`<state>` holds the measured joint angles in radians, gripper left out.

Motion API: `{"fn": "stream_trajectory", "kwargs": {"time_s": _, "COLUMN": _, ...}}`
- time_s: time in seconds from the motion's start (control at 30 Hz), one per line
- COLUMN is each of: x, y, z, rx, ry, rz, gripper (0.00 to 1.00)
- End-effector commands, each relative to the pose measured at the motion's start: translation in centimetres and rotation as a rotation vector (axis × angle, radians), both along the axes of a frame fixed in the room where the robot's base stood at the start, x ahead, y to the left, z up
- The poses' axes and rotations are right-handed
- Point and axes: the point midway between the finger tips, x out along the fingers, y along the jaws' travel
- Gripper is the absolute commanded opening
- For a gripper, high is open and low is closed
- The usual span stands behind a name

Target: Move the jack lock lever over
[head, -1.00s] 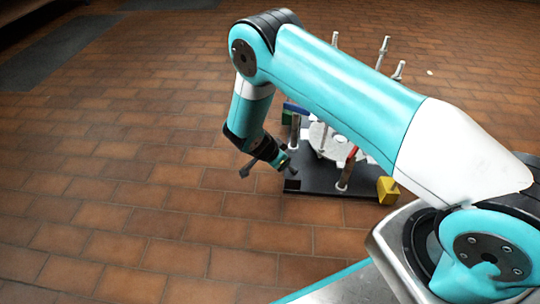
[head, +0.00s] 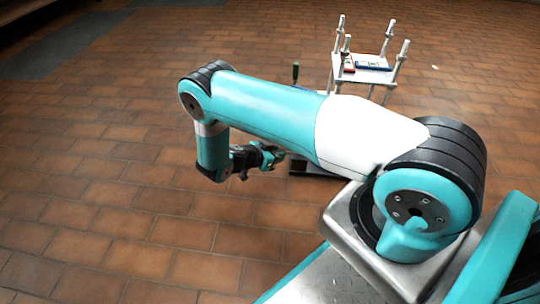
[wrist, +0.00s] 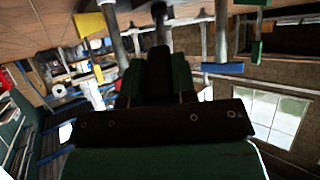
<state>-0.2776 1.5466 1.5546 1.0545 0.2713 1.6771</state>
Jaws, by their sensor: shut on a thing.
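My gripper (head: 276,156) is low at the left edge of the dark base (head: 318,172), pointing right, in the head view. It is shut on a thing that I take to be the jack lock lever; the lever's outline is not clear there. In the wrist view my gripper (wrist: 160,40) shows as dark jaws between grey posts, and what they hold blends into the dark shapes. The rig's white top plate (head: 372,66) stands behind my arm, and my upper arm hides much of the rig's lower part.
Upright posts (head: 339,36) rise around the plate. In the wrist view a yellow block (wrist: 90,25) is upper left and a blue block (wrist: 222,68) right of the jaws. Brick floor at left is clear.

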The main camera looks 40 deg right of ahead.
Motion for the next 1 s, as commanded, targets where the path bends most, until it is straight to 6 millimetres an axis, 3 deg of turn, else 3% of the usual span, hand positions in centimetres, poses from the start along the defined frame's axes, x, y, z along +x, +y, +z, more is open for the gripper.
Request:
{"fn": "stream_trajectory", "kwargs": {"time_s": 0.3, "x": 0.2, "y": 0.0, "z": -0.2, "rx": 0.003, "ry": -0.005, "rz": 0.002, "gripper": 0.0}}
{"fn": "stream_trajectory", "kwargs": {"time_s": 0.33, "x": 0.2, "y": 0.0, "z": -0.2, "rx": 0.003, "ry": -0.005, "rz": 0.002, "gripper": 0.3}}
{"fn": "stream_trajectory", "kwargs": {"time_s": 0.43, "x": 0.1, "y": 0.1, "z": -0.2, "rx": 0.003, "ry": -0.005, "rz": 0.002, "gripper": 0.51}}
{"fn": "stream_trajectory", "kwargs": {"time_s": 0.77, "x": 0.1, "y": 0.4, "z": 0.1, "rx": 0.002, "ry": -0.002, "rz": 0.003, "gripper": 0.51}}
{"fn": "stream_trajectory", "kwargs": {"time_s": 1.0, "x": 0.2, "y": 3.8, "z": 2.4, "rx": 0.002, "ry": -0.004, "rz": 0.008, "gripper": 0.51}}
